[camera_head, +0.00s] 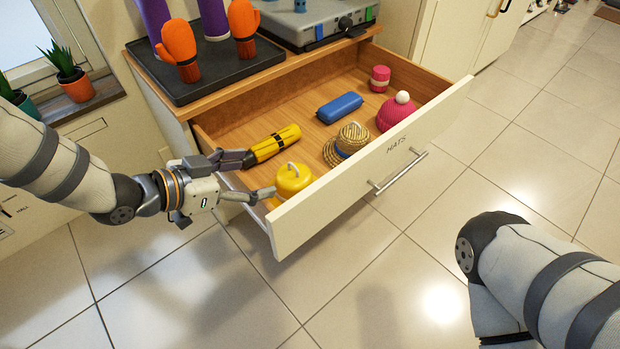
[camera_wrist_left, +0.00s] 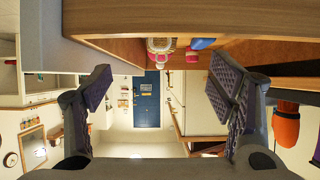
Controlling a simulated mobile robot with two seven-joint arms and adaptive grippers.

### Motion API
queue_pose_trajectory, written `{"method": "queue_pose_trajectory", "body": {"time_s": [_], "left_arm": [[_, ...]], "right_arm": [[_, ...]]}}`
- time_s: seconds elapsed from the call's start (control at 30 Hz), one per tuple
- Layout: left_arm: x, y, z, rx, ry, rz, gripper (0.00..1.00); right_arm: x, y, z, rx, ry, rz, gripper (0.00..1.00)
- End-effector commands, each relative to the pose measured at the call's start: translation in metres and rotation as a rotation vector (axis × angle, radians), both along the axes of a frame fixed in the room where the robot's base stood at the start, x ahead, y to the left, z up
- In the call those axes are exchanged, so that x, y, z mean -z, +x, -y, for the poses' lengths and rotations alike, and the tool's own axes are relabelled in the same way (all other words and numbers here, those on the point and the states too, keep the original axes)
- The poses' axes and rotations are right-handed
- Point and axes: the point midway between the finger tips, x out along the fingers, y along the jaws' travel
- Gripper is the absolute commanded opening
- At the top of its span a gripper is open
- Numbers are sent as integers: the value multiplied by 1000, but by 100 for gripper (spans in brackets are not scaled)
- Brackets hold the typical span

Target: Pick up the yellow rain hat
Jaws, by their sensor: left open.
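The yellow rain hat (camera_head: 293,180) with a pale loop handle on top sits in the front left part of the open hats drawer (camera_head: 330,192), close behind its front panel. My left gripper (camera_head: 257,175) is open and empty, over the drawer's left side, with its fingers pointing toward the hat. The near fingertip is close to the hat's left side; I cannot tell whether they touch. In the left wrist view the two fingers (camera_wrist_left: 162,92) stand wide apart with nothing between them, and I cannot make out the yellow hat there. My right gripper is out of view.
The drawer also holds a yellow-black rolled item (camera_head: 273,143), a straw hat (camera_head: 347,143), a blue case (camera_head: 340,107), a pink pompom hat (camera_head: 395,113) and a small pink item (camera_head: 380,78). Orange mittens (camera_head: 180,48) stand on a black tray (camera_head: 215,78) above. Floor in front is clear.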

Motion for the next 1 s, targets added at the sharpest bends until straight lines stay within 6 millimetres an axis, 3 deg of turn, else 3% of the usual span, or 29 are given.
{"method": "queue_pose_trajectory", "body": {"time_s": [0.6, 0.9, 1.0], "left_arm": [[58, 56, 78, 2, 0, -1, 76], [57, 62, 86, 0, 0, 0, 76], [58, 62, 85, 0, 0, 0, 56]], "right_arm": [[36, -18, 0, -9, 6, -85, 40], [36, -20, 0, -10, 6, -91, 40], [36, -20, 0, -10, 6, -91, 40]]}}
